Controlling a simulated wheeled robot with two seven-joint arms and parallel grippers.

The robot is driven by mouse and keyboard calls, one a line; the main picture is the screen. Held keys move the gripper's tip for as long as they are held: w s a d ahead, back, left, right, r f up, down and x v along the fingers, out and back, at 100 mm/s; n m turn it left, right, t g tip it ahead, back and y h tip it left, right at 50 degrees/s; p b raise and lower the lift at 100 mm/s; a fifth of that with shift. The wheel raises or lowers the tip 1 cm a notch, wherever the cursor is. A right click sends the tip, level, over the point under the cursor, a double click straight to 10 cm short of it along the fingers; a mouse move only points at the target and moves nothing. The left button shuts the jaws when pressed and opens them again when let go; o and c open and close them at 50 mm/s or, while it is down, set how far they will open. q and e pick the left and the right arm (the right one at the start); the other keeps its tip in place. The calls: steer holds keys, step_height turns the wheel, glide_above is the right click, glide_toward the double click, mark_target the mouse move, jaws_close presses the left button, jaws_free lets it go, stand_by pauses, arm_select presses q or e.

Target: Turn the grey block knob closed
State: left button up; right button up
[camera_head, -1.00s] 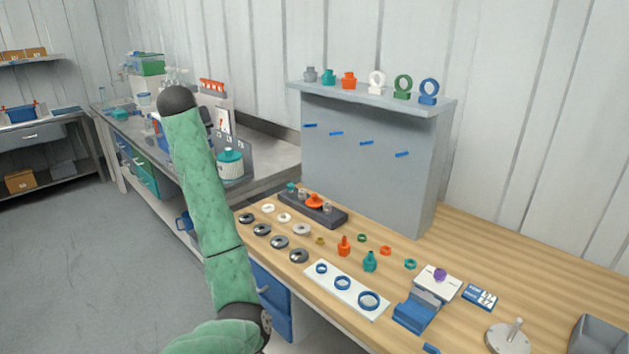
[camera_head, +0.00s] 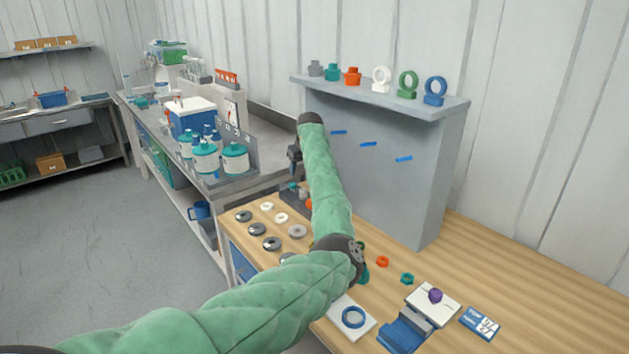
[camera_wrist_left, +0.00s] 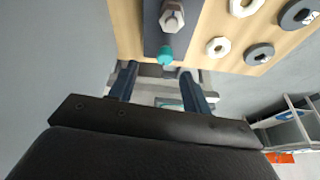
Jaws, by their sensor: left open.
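The dark grey block (camera_head: 287,203) lies on the wooden bench, mostly hidden behind my left arm. A teal piece, a grey piece and part of an orange piece show on it. In the left wrist view the block (camera_wrist_left: 152,40) carries a pale grey hexagonal knob (camera_wrist_left: 172,15) and a teal piece (camera_wrist_left: 166,54) at its near end. My left gripper (camera_head: 294,160) is above the block's far left end. In the left wrist view its two fingers (camera_wrist_left: 157,76) are apart and empty, with the teal piece just beyond the tips. My right gripper is out of view.
Washers (camera_head: 272,243) and rings lie left of my arm. A grey upright panel (camera_head: 400,190) with a shelf of fittings stands behind the block. A side bench holds teal-capped jars (camera_head: 206,158).

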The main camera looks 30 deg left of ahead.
mark_target(293, 183)
arm_select(q)
steer(key=shift+n+y, duration=0.3)
steer(key=shift+n, duration=0.6)
steer(key=p+x, duration=0.1)
steer(key=x, duration=0.3)
steer(key=a+p+x, duration=0.1)
steer(key=x, duration=0.3)
steer(key=shift+s+d+r, duration=0.1)
steer(key=shift+s+r, duration=0.1)
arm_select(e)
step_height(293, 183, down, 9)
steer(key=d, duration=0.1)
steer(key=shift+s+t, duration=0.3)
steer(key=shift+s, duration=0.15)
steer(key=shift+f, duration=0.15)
arm_select(q)
steer(key=c, duration=1)
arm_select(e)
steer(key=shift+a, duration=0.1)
